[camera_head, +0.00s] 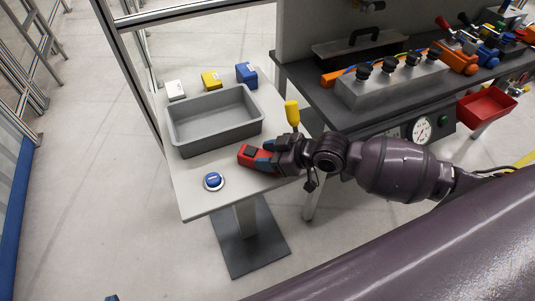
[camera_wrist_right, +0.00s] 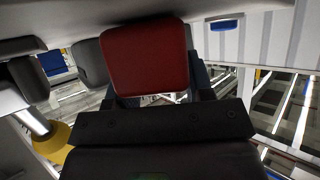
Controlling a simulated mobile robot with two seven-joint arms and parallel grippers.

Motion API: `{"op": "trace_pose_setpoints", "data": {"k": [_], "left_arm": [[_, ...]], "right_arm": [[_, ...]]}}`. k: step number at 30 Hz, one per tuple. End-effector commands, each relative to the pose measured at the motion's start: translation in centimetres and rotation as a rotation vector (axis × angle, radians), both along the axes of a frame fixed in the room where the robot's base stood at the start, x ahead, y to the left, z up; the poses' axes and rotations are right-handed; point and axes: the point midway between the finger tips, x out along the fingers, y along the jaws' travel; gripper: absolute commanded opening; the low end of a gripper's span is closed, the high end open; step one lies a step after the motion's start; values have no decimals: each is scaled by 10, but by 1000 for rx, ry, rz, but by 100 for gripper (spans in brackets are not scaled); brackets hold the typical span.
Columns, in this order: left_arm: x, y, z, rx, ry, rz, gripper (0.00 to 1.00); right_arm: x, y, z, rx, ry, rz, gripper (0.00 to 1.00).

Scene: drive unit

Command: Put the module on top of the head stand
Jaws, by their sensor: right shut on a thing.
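My right gripper (camera_head: 262,156) is shut on a red module (camera_head: 248,155) with a dark patch on it, over the right part of a light grey table (camera_head: 201,199) on a single column. In the right wrist view the red module (camera_wrist_right: 146,62) sits between the fingers. I cannot tell whether it touches the tabletop. No part is clearly recognisable as the head stand; this column-legged table may be it. A small blue tip (camera_head: 112,298) at the bottom edge may belong to my left gripper; the rest is out of frame.
A grey empty bin (camera_head: 215,119) stands behind the module. White (camera_head: 175,90), yellow (camera_head: 211,80) and blue (camera_head: 246,75) blocks stand along the back. A blue button (camera_head: 213,181) is at the front. A yellow handle (camera_head: 292,113) rises beside my gripper; a dark workbench (camera_head: 300,75) is at right.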

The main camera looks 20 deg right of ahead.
Motion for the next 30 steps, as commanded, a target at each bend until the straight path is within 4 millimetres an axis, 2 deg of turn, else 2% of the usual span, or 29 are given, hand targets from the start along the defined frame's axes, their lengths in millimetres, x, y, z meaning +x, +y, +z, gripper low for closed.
{"op": "trace_pose_setpoints", "data": {"k": [5,6,10,20,30], "left_arm": [[0,0,-2,0,1,0,0],[0,0,-2,0,1,0,0],[0,0,-2,0,2,0,0],[0,0,0,0,1,0,0],[1,0,4,0,-3,0,0]], "right_arm": [[0,0,-3,0,0,0,18],[0,0,-3,-1,1,0,54],[0,0,-2,0,0,0,73],[0,0,1,0,-1,0,73],[-27,-31,22,-5,-1,0,73]]}}
